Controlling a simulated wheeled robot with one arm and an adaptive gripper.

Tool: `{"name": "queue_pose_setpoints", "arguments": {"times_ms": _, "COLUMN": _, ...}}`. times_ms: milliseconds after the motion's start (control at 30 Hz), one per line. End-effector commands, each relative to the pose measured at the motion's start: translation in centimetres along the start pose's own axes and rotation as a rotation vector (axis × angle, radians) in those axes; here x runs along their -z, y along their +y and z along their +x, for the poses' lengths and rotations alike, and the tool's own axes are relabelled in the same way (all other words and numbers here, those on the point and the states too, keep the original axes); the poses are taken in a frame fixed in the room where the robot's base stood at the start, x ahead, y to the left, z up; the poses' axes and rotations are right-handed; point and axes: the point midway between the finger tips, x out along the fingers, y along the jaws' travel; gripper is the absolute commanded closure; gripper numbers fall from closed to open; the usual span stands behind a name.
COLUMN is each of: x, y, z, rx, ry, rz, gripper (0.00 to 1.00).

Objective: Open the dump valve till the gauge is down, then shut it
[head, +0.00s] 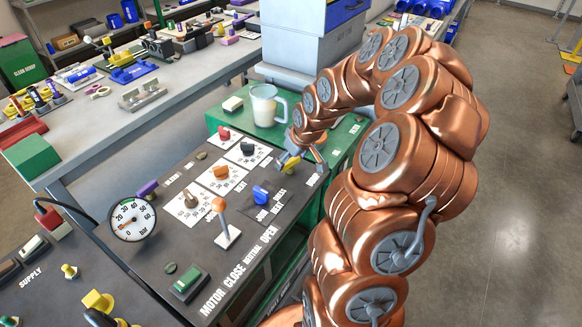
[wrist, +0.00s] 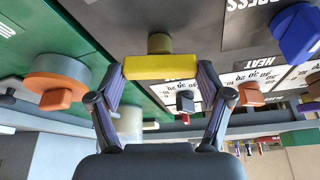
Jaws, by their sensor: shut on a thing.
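The dump valve's yellow handle (wrist: 160,67) sits between my two fingertips in the wrist view, crosswise, with a brass-coloured stem (wrist: 160,43) behind it. My gripper (wrist: 163,76) is shut on this handle. In the head view the yellow handle (head: 288,163) shows at the far right part of the dark panel, partly covered by my gripper (head: 293,157). The round white pressure gauge (head: 132,218), marked bar, stands at the panel's left side. Its needle is too small to read surely.
The dark panel carries an orange-knobbed lever (head: 220,206), a blue knob (head: 261,194), a green switch (head: 187,282) and several dial knobs. A jug (head: 265,105) stands on the green cart top behind. An orange knob (wrist: 56,98) is beside the handle in the wrist view.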

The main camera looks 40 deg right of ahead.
Motion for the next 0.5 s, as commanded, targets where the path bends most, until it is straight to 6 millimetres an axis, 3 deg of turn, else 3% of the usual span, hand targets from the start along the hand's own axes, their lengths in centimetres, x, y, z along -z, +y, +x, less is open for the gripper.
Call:
{"name": "queue_pose_setpoints", "arguments": {"times_ms": 33, "x": -0.24, "y": 0.08, "z": 0.65, "rx": -0.02, "ry": 0.003, "rz": 0.03, "gripper": 0.57}}
{"name": "queue_pose_setpoints", "arguments": {"times_ms": 500, "x": -0.05, "y": -0.12, "z": 0.56, "rx": -0.183, "ry": 0.004, "rz": 0.422, "gripper": 0.57}}
